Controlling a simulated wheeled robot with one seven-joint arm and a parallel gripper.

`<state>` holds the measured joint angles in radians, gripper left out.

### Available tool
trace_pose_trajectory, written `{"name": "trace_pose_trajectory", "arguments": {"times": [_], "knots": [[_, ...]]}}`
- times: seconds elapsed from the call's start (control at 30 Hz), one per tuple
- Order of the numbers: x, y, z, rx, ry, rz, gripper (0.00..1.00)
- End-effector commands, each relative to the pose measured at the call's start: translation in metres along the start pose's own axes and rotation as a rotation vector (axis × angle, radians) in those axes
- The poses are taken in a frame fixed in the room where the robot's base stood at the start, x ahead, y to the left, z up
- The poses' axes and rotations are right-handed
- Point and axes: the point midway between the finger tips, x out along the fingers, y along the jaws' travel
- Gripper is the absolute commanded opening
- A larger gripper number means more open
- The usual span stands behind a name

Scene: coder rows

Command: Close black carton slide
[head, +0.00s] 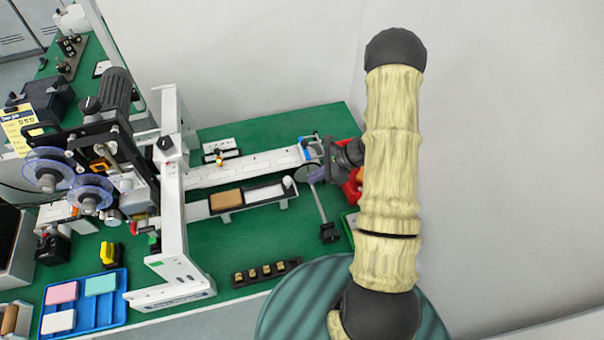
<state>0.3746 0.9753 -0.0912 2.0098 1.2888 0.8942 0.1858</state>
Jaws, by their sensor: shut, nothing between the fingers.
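A narrow slide with a black edge (262,203) lies on the green bench in the middle of the head view, beside the white conveyor. A brown carton (226,200) sits at its left end, and its right part shows a pale bare bed. I take this as the carton slide; whether it is open or closed is hard to tell. My gripper (319,176) is just right of the slide's right end, partly hidden behind my arm. It is shut and empty. I cannot tell whether it touches anything.
A white frame (175,200) stands across the conveyor (245,168) on the left, beside a labelling machine with reels (80,180). A black strip with several brass pieces (265,273) lies in front. A blue tray (95,315) holds coloured blocks. Green bench is free between slide and strip.

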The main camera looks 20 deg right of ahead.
Motion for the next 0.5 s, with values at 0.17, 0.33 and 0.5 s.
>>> {"name": "trace_pose_trajectory", "arguments": {"times": [0.17, 0.33, 0.5], "knots": [[0.019, 0.001, 0.021, -0.001, 0.0, 0.003, 0.0], [0.028, 0.0, 0.029, -0.001, 0.0, 0.001, 0.0], [0.03, 0.0, 0.029, -0.001, 0.0, 0.0, 0.0]]}}
